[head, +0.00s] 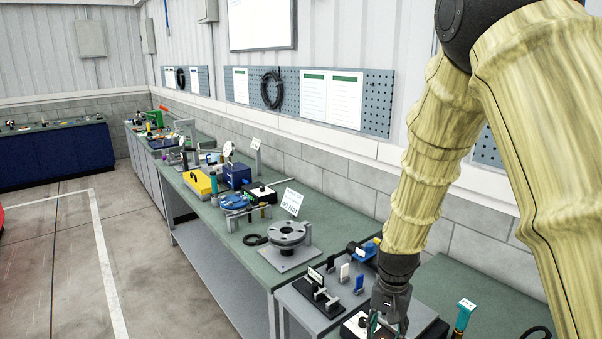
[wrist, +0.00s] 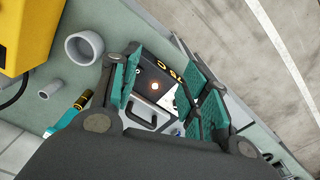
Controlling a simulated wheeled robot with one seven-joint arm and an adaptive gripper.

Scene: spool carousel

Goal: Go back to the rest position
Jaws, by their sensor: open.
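My gripper (head: 388,318) hangs at the bottom of the head view, right of centre, pointing down over the near bench. In the wrist view my gripper (wrist: 165,85) has its two teal fingers spread apart, with nothing held between them. Below and between the fingers is a black box with a white panel (wrist: 150,108), a handle and a small lit spot. I cannot tell how high the fingers are above it. In the head view the gripper partly hides the white-topped box.
A grey round carousel (head: 287,234) stands on the long green bench. Near my gripper are a black fixture (head: 319,290) and a blue clamp (head: 366,250). The floor (head: 160,260) at left is clear.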

